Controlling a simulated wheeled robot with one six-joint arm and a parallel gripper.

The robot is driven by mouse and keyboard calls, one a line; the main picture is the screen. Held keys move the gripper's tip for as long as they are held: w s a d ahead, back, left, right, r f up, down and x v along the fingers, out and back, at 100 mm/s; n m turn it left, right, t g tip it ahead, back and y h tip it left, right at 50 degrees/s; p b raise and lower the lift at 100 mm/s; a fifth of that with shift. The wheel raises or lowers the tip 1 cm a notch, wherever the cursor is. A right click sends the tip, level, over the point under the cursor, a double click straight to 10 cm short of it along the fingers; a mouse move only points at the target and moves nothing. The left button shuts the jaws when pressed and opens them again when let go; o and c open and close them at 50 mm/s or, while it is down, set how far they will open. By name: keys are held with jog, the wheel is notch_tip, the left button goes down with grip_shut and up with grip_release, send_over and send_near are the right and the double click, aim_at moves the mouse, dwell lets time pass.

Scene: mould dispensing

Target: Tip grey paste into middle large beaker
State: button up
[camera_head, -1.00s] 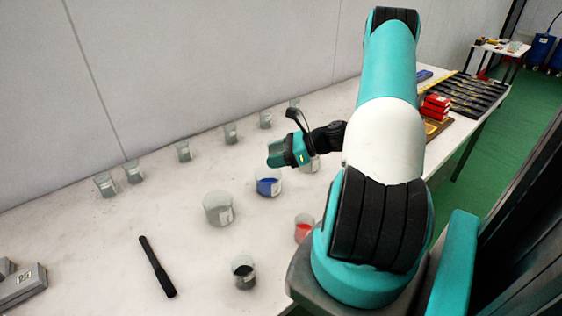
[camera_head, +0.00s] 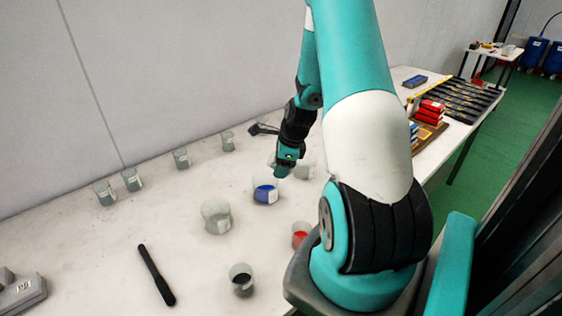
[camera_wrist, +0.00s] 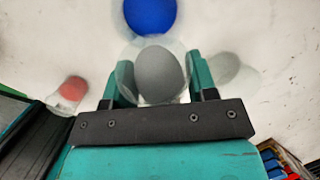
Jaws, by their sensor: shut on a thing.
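The middle large beaker (camera_head: 265,191) stands on the table with blue content. It also shows at the top of the wrist view (camera_wrist: 150,14). My gripper (camera_head: 285,168) points downward just above and right of it in the head view. In the wrist view my gripper (camera_wrist: 158,78) is shut on a clear beaker of grey paste (camera_wrist: 160,76), with a finger on each side.
Large beakers stand left (camera_head: 216,217) and right (camera_head: 305,168) of the middle one. Small beakers with red (camera_head: 300,234) and black (camera_head: 241,280) content stand nearer. Several clear beakers (camera_head: 181,158) line the wall. A black stick (camera_head: 156,275) lies at the front left.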

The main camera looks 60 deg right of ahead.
jog(key=g+h, duration=0.2)
jog(key=g, duration=0.1)
jog(key=w+f+g+h, duration=0.1)
jog(key=shift+a+p, duration=0.3)
jog(key=shift+a, duration=0.05)
jog(key=shift+w+a+r+g+h, duration=0.15)
jog(key=shift+r+g+h, duration=0.15)
jog(key=shift+g+h, duration=0.6)
jog(key=shift+w+a+r+g+h, duration=0.25)
jog(key=shift+g+h, duration=0.35)
jog(key=shift+g, duration=0.6)
jog(key=shift+d+r, duration=0.15)
dwell(3.2)
